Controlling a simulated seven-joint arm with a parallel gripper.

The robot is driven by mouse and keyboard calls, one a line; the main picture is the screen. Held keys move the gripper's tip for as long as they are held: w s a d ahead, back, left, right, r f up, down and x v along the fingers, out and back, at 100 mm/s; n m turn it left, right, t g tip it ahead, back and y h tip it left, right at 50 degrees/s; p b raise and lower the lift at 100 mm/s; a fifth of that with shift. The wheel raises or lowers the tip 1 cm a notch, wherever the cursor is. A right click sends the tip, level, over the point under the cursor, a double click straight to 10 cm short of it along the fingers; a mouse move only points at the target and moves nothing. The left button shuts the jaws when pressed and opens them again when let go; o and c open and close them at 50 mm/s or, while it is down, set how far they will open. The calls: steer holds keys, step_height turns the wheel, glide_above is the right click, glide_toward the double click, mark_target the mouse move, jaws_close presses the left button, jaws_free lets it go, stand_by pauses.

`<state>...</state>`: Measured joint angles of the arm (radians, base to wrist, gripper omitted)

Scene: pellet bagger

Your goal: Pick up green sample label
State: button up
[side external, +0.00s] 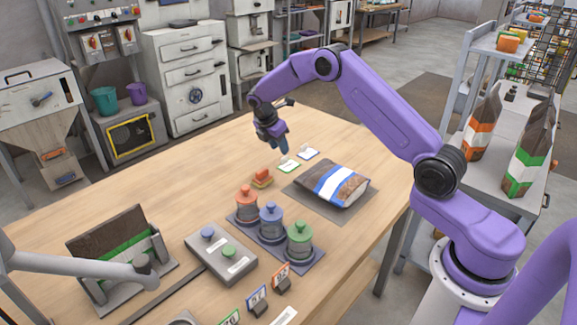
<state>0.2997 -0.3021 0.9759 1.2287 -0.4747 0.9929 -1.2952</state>
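A small white label with a green edge (290,168) lies on the wooden table, left of the bag with the blue and white band. A pale raised piece shows at its upper side. A similar label with a blue edge (309,154) lies just behind it to the right. My gripper (284,150) points down above the green-edged label, with its dark fingertips close to the label's raised piece. I cannot tell whether they touch it. The fingers overlap in this view, so their opening is hidden.
The banded bag (333,184) lies on a grey mat, right of the labels. Orange pieces (262,176) sit left of them. Three lidded jars, orange (247,204), blue (271,222) and green (300,240), stand nearer the camera. The table's left back area is clear.

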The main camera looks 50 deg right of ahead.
mark_target(284, 157)
steer(key=shift+x, duration=2.65)
jaws_close()
